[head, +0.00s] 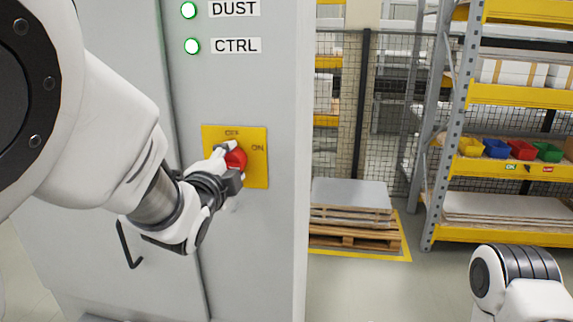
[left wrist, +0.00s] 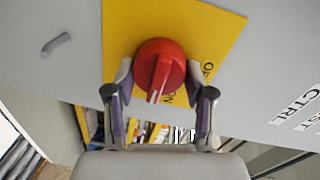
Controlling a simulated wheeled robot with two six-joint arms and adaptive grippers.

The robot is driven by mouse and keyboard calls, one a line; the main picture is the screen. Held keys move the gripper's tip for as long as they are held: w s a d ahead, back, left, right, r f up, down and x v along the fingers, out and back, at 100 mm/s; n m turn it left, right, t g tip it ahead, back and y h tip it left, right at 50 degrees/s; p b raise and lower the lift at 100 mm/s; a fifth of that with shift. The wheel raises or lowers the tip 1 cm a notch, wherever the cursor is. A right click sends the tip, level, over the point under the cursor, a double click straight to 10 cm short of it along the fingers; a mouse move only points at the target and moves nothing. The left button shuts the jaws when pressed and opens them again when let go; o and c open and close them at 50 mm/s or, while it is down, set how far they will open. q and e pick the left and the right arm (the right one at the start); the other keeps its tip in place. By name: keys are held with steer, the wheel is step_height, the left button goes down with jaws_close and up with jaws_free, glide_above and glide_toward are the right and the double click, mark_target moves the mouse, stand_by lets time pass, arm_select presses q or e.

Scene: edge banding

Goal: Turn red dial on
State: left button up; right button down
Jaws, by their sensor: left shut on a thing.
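The red dial (head: 236,158) sits on a yellow plate (head: 257,178) on the grey cabinet's front. The plate reads OFF at the top and ON at the right. My left gripper (head: 231,160) reaches the dial from the left and hides part of it. In the left wrist view the red dial (left wrist: 160,66) lies between the two fingers of my left gripper (left wrist: 158,80), which is shut on it. The dial's white mark points down there, beside the ON label; OFF is to its right. My right gripper is out of view; only part of my right arm shows at the lower right.
Two green-ringed lamps labelled DUST (head: 189,10) and CTRL (head: 192,46) are lit above the plate. A black door handle (head: 128,245) is at lower left. A pallet with boards (head: 352,215) and a shelf rack (head: 450,140) stand to the right, with open floor in front.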

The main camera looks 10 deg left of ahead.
arm_select(q)
steer(key=shift+r, duration=0.25)
steer(key=o, duration=1.1)
steer(key=shift+w, duration=0.1)
steer(key=shift+o, duration=0.4)
steer(key=shift+w+f, duration=0.15)
steer(key=shift+f, duration=0.05)
